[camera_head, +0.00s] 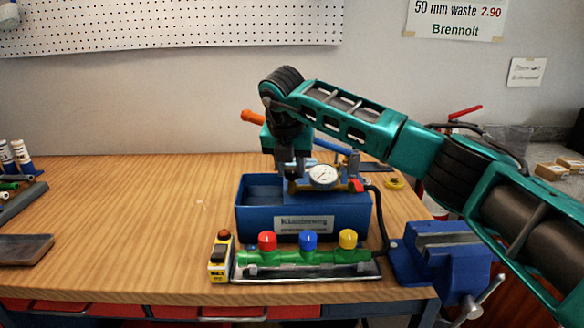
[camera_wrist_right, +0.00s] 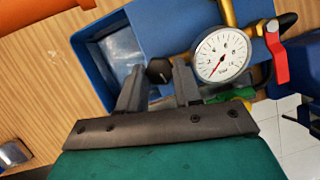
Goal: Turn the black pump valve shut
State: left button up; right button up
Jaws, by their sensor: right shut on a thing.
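The blue test pump (camera_head: 345,215) stands on the wooden bench, with an open tank, a round white gauge (camera_head: 322,176) and a small red lever (camera_head: 357,185). My right gripper (camera_head: 291,172) reaches down over it, just left of the gauge. In the right wrist view, the black pump valve (camera_wrist_right: 158,71) is a dark round knob between the two fingertips of my right gripper (camera_wrist_right: 159,77). The fingers are shut on it. In the head view the gripper hides the valve. The gauge (camera_wrist_right: 222,54) and red lever (camera_wrist_right: 276,55) lie right of it. My left gripper is not in view.
A green manifold (camera_head: 290,257) with red, blue and yellow caps lies in front of the pump. A yellow instrument (camera_head: 220,258) stands at its left end, and a blue vise (camera_head: 440,258) at right. The pump's orange handle (camera_head: 253,117) sticks out near my wrist. The bench's left middle is clear.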

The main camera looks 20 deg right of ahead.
jog(key=shift+m+h, duration=0.3)
jog(key=shift+m, duration=0.6)
jog(key=o, duration=1)
jog(key=shift+w+g, duration=0.1)
jog(key=shift+g, duration=0.2)
jog(key=shift+o, duration=0.2)
jog(key=shift+r, duration=0.15)
